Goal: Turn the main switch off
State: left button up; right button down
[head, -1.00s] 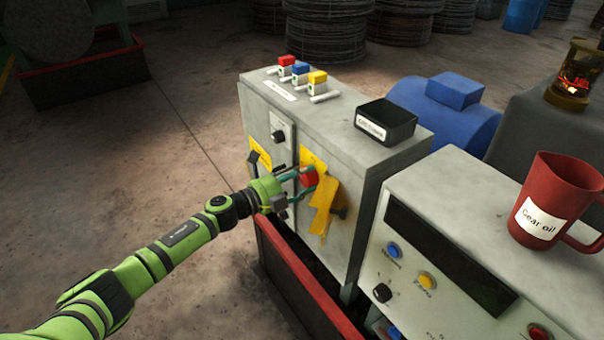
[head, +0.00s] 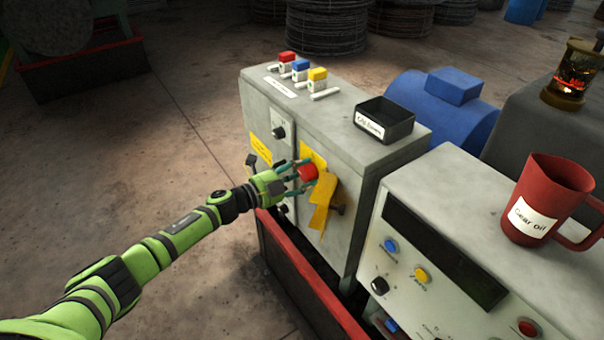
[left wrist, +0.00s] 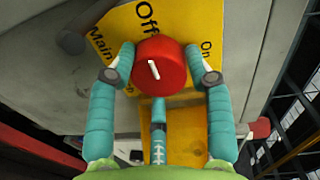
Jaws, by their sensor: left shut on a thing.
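The main switch has a red round knob (head: 308,173) on the front of the grey cabinet (head: 355,160). The knob also shows in the left wrist view (left wrist: 160,66), with a short white mark on its face. Behind it is a yellow plate (left wrist: 113,45) with the words "Off" and "On"; the mark's upper end leans toward "Off". My left gripper (head: 296,176) is shut on the red knob, with teal fingers on either side of it. A yellow strip (head: 321,201) hangs below the knob. My right gripper is not in view.
A black open box (head: 386,122) and red, blue and yellow small blocks (head: 300,70) are on the cabinet top. A control console (head: 425,215) with a red mug (head: 545,205) stands at right. A red-rimmed trough (head: 300,265) is below the cabinet.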

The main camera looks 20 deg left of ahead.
pick_arm(q)
jog(key=shift+w+a+r, duration=0.25)
jog(key=shift+r, duration=0.05)
jog(key=o, duration=1.1)
jog(key=shift+o, duration=0.3)
jog(key=shift+f, duration=0.3)
jog(key=shift+s, duration=0.25)
jog(key=v, duration=1.1)
jog(key=shift+s+a, duration=0.15)
jog(key=shift+a, duration=0.2)
